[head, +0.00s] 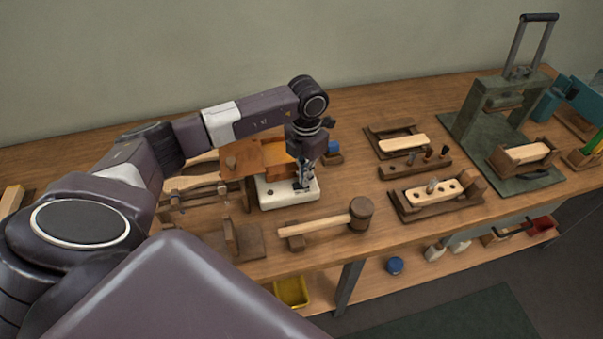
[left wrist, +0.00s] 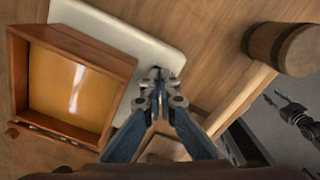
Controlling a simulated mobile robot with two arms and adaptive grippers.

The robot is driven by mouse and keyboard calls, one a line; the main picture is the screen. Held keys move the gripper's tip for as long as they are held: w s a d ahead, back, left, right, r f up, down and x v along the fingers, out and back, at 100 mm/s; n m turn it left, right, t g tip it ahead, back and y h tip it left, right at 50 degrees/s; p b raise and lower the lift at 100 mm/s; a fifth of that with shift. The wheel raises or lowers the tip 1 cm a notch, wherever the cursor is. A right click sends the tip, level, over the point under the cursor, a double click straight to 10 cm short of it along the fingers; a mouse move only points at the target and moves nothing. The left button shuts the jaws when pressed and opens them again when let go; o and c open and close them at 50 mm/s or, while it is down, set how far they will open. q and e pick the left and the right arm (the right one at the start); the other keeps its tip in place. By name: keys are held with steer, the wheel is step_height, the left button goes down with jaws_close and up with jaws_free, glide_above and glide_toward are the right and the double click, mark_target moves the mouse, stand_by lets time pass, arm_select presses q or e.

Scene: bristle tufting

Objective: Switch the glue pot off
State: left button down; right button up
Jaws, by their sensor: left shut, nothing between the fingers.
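The glue pot has a white base (head: 272,198) and a wooden-framed tank (head: 270,154) with amber glue. In the left wrist view the tank (left wrist: 120,65) is on the left, with the pale base (left wrist: 110,27) beyond and beside it. My left gripper (head: 304,186) points down at the front right part of the base. In the wrist view its fingertips (left wrist: 157,73) are together, empty, at the base's edge. I cannot tell whether they touch it. The switch cannot be made out; the fingers may cover it. What looks like my right gripper (left wrist: 285,105) shows small at the right.
A wooden mallet (head: 330,225) lies just in front right of the pot; its head (left wrist: 283,49) shows in the wrist view. Wooden racks and blocks (head: 437,192) stand to the right. A green press (head: 500,100) is farther right. Bare bench lies between mallet and racks.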

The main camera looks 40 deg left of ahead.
arm_select(q)
steer(key=shift+r+p, duration=1.95)
steer(key=shift+r, duration=1.45)
steer(key=shift+f, duration=0.15)
